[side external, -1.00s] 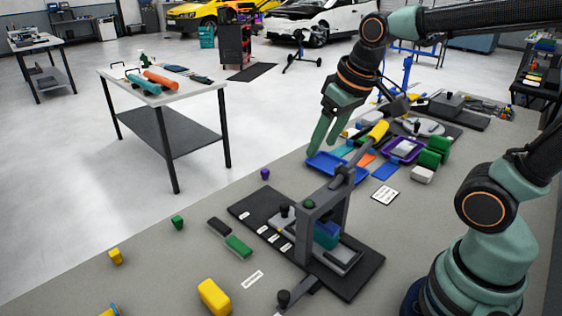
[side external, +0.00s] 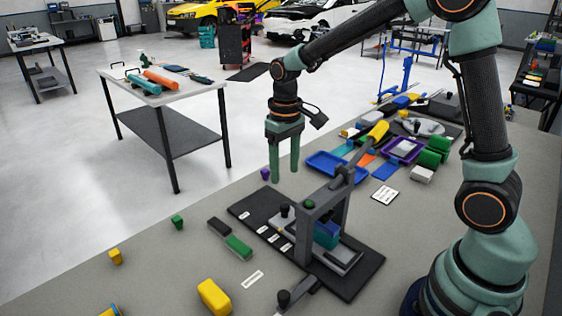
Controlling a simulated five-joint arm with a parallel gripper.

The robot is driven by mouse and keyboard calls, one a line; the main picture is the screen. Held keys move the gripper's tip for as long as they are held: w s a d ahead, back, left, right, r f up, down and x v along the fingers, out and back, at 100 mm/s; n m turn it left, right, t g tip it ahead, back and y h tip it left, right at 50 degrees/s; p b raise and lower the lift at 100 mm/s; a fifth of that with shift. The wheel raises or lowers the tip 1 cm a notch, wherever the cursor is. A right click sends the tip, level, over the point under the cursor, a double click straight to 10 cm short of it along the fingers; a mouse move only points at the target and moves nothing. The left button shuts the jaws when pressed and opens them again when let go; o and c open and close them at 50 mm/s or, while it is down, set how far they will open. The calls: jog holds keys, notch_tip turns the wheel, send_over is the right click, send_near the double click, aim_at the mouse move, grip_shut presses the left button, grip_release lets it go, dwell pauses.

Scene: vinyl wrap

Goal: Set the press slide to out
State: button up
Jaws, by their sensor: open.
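The press is a dark grey frame (side external: 306,236) standing on a black base plate (side external: 358,287). A lighter slide plate (side external: 345,258) with a blue-teal block (side external: 327,233) on it sits under the frame. A small dark knob (side external: 284,211) stands at the slide's far left end. White label strips (side external: 262,230) lie on the base plate left of the slide; their words are too small to read. My gripper (side external: 283,180) is open and empty, pointing down above and behind the knob, apart from it. The frame hides part of the slide.
A lever with a yellow grip (side external: 377,131) rises from the press frame. A blue tray (side external: 335,166) and a purple tray (side external: 403,150) lie behind it. A purple peg (side external: 265,174) is close to my fingers. Green and yellow blocks lie left, with bare bench between them.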

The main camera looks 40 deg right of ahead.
aim_at(285, 205)
notch_tip(285, 205, down, 10)
jog(key=shift+r, duration=0.1)
dwell(0.4)
grip_shut()
jog(key=shift+r, duration=0.1)
dwell(1.1)
